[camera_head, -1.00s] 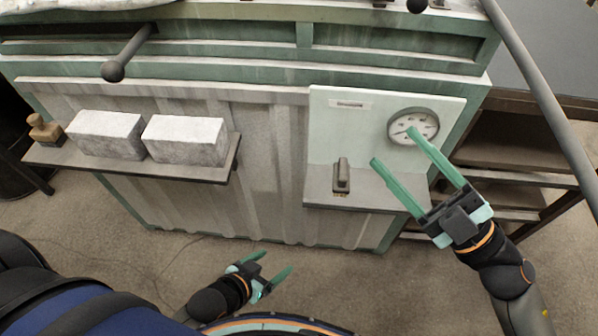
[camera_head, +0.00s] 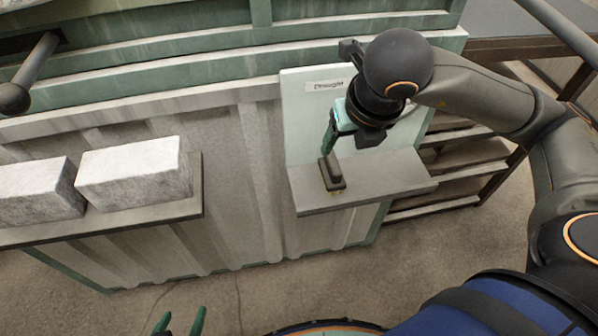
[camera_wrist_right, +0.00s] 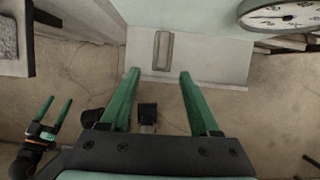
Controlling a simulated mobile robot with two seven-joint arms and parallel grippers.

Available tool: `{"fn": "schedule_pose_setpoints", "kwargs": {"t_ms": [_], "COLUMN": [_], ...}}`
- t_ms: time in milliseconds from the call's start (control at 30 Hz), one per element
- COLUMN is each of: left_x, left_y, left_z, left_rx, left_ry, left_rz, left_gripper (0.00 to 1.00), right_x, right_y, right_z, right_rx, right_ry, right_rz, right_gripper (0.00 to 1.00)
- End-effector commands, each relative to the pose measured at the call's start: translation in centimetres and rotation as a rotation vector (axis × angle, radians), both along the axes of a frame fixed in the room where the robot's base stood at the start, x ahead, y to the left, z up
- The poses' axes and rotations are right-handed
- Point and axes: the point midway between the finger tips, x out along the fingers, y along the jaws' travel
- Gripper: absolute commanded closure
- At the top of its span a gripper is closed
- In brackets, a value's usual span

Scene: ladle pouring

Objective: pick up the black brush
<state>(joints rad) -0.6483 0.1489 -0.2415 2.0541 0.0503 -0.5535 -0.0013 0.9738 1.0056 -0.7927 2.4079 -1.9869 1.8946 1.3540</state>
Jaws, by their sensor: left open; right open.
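The black brush (camera_head: 332,172) stands on the small grey shelf (camera_head: 390,182) below a pale green panel. In the right wrist view the brush (camera_wrist_right: 163,50) shows from above as a narrow upright shape. My right gripper (camera_head: 329,143) is at the panel, just above and beside the brush; its wrist hides part of it. In the right wrist view this gripper (camera_wrist_right: 159,72) is open and empty, with the brush ahead between its green fingertips. Contact cannot be seen. My left gripper (camera_head: 181,318) is open and empty at the lower edge; it also shows in the right wrist view (camera_wrist_right: 59,99).
Two pale blocks (camera_head: 135,172) stand on a shelf to the left. A round gauge (camera_wrist_right: 285,15) on the panel is mostly hidden in the head view by my right arm. A dark rack (camera_head: 455,165) stands at the right. The floor below the shelf is clear.

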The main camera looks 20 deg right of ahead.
Motion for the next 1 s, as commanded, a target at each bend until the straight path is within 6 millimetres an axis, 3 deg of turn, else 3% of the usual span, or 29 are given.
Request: {"fn": "schedule_pose_setpoints", "kwargs": {"t_ms": [133, 400, 633, 1000], "left_x": [0.1, -0.1, -0.5, -0.5], "left_y": [-0.1, 0.0, 0.2, 0.5], "left_z": [-0.2, -0.8, -1.3, -1.8], "left_rx": [-0.001, -0.001, 0.003, 0.006], "left_ry": [-0.004, -0.003, 0.009, 0.007], "left_rz": [-0.001, -0.001, 0.003, 0.007], "left_gripper": [0.18, 0.18, 0.18, 0.18], "right_x": [0.6, 2.4, 3.0, 4.7], "right_y": [-0.9, -1.2, -1.3, -1.7], "right_z": [-1.1, -5.5, -7.1, -11.3], "right_rx": [-0.025, -0.022, -0.022, -0.02], "right_ry": [-0.014, -0.012, -0.013, -0.014], "right_rz": [-0.028, -0.025, -0.022, -0.021], "right_gripper": [0.38, 0.38, 0.38, 0.38]}}
